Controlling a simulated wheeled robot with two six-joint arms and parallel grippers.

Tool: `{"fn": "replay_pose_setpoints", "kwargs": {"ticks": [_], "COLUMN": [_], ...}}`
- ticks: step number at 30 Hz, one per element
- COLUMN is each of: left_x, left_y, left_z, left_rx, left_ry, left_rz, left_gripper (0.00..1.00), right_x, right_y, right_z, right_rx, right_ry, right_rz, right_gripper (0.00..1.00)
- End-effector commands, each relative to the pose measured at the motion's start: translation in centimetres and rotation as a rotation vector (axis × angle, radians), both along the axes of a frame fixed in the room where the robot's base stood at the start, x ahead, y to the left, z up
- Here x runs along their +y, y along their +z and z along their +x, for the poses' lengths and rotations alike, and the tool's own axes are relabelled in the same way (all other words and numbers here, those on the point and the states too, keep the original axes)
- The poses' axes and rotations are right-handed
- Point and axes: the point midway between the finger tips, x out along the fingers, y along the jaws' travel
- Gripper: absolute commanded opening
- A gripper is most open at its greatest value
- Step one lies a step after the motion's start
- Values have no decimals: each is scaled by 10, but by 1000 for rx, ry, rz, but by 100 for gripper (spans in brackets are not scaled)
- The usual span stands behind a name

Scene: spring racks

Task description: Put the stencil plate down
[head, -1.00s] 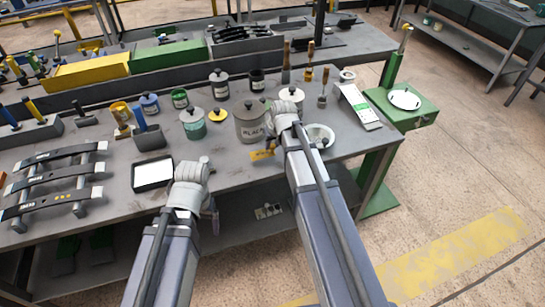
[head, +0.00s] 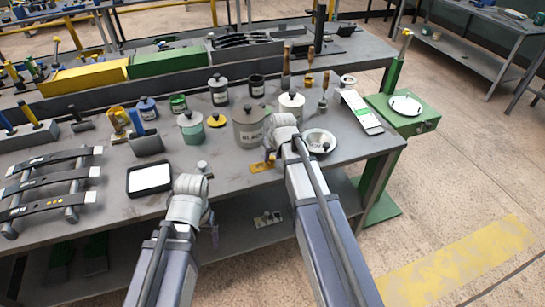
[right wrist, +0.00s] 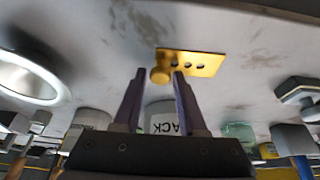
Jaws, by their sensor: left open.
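The stencil plate (right wrist: 203,63) is a small yellow-orange plate with a row of holes and a round knob at one end. In the head view the plate (head: 262,166) is at the table's front edge, in front of the black pot, and looks flat at the table top. My right gripper (head: 269,156) is right over it. In the right wrist view the fingertips (right wrist: 159,73) stand on either side of the knob; whether they press on it is unclear. My left gripper (head: 211,207) is open and empty, low in front of the table edge.
A pot marked BLACK (head: 248,128) stands behind the plate, and a white bowl (head: 320,142) is to its right. A framed white pad (head: 150,178) lies to the left.

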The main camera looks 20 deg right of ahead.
Motion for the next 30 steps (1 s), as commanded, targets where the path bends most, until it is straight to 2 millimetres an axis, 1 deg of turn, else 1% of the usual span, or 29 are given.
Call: {"fn": "replay_pose_setpoints", "kwargs": {"ticks": [1, 4, 5, 13, 17, 23, 30], "left_x": [0, 0, 0, 0, 0, 0, 0], "left_y": [0, 0, 0, 1, 5, 22, 57], "left_z": [0, 0, 0, 0, 0, 0, 0], "left_rx": [0, 0, 0, 0, 0, 0, 0], "left_ry": [0, 0, 0, 0, 0, 0, 0], "left_rz": [0, 0, 0, 0, 0, 0, 0], "left_gripper": [85, 85, 85, 85, 85, 85, 85], "right_x": [0, 0, 0, 0, 0, 0, -1], "right_y": [0, 0, 0, 1, 5, 22, 57], "right_z": [0, 0, 0, 0, 0, -7, -21], "right_rx": [0, 0, 0, 0, 0, 0, 0], "right_ry": [0, 0, 0, 0, 0, 0, 0], "right_rz": [0, 0, 0, 0, 0, 0, 0], "right_gripper": [48, 59, 61, 61, 61, 61, 61]}}
